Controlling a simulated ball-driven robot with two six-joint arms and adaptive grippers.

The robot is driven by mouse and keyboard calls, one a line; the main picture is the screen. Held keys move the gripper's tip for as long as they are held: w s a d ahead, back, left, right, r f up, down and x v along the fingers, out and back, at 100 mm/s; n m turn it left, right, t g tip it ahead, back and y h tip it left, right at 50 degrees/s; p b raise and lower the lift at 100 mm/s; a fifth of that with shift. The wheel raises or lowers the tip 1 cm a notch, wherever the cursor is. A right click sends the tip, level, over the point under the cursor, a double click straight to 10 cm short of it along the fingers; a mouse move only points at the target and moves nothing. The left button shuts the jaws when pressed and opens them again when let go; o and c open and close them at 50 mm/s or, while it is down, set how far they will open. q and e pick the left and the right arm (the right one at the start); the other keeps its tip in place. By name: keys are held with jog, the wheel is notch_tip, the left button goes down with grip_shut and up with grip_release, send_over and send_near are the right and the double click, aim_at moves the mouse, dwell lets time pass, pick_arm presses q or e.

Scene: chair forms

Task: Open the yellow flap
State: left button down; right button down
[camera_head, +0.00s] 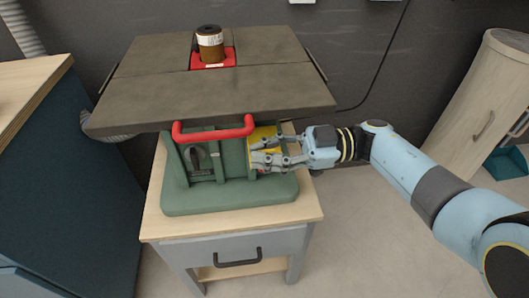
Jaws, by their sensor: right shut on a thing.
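The yellow flap (264,136) is on the front right of a green machine body (230,195), under the dark table top. It is partly hidden behind my right gripper. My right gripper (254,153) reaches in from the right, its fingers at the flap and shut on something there. The fingers cover the exact contact, and the flap's edge is hard to make out. My left gripper is not in view.
A red handle (214,129) juts out left of the flap. The dark table top (150,90) overhangs above, with a brown cylinder (210,43) in a red insert (213,66). The wooden stand (240,228) supports the machine. Open floor lies to the right.

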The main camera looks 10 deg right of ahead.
jog(key=shift+w+r, duration=0.25)
jog(key=c, duration=1.4)
grip_release()
jog(key=shift+f, duration=0.15)
jog(key=shift+c, duration=0.2)
jog(key=shift+s, duration=0.1)
jog(key=shift+d, duration=0.25)
jog(key=d, duration=1.1)
jog(key=shift+d, duration=0.3)
